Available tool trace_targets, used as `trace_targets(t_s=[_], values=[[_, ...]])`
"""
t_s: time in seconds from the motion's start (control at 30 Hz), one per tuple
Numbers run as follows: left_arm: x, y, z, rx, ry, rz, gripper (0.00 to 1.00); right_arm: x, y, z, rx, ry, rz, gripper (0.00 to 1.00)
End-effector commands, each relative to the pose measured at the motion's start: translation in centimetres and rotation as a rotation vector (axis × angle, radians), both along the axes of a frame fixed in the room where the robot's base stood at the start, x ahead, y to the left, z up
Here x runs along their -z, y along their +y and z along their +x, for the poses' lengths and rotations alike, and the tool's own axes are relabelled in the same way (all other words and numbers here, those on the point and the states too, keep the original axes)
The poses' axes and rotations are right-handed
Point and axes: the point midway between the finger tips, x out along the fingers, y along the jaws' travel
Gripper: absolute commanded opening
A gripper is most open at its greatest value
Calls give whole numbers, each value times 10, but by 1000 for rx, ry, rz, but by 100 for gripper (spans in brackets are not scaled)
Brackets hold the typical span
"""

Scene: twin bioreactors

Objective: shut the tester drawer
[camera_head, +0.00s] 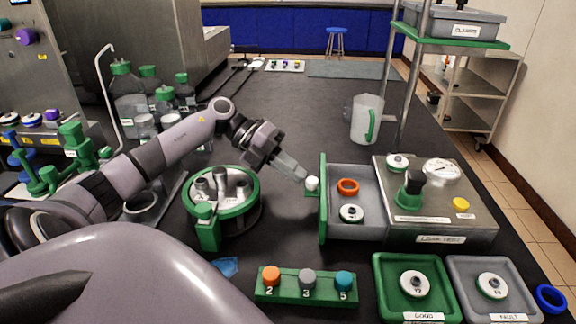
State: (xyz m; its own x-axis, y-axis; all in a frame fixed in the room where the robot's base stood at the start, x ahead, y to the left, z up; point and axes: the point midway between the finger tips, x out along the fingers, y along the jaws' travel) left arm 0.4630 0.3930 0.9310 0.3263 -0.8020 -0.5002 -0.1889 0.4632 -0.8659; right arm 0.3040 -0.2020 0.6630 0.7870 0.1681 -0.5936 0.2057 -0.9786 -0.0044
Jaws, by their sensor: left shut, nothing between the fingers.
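The leak tester (440,205) is a metal box at the right, with a dial and a green-based black knob on top. Its grey drawer (362,228) stands open toward the left, with a green front panel (323,212). An orange ring (347,186) and a white-and-black disc (351,213) lie inside it. A white knob (312,184) sticks out from the front panel. My left gripper (302,177) is shut and empty, its fingertips close beside the knob. I cannot tell whether they touch it. My right gripper is not in view.
A round green-rimmed rotor unit (256,211) stands left of the drawer. A green block (263,291) with numbered caps lies in front. Green (384,290) and grey (462,295) trays sit before the tester. A jug (361,120) stands behind it.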

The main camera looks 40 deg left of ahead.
Motion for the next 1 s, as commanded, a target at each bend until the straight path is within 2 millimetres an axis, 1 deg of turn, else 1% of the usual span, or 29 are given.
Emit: trace_targets(t_s=[0.17,0.27,0.37,0.73,0.87,1.0], values=[[0,0,0,0,-1,-1,0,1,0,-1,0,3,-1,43],[-2,-5,5,0,-3,-3,0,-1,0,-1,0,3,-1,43],[-3,-16,14,1,-3,-3,0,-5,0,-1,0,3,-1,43],[-3,-74,63,0,-3,-4,0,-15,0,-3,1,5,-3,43],[-2,-86,72,1,-1,-3,0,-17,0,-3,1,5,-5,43],[0,-89,76,0,-2,0,0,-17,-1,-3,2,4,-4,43]])
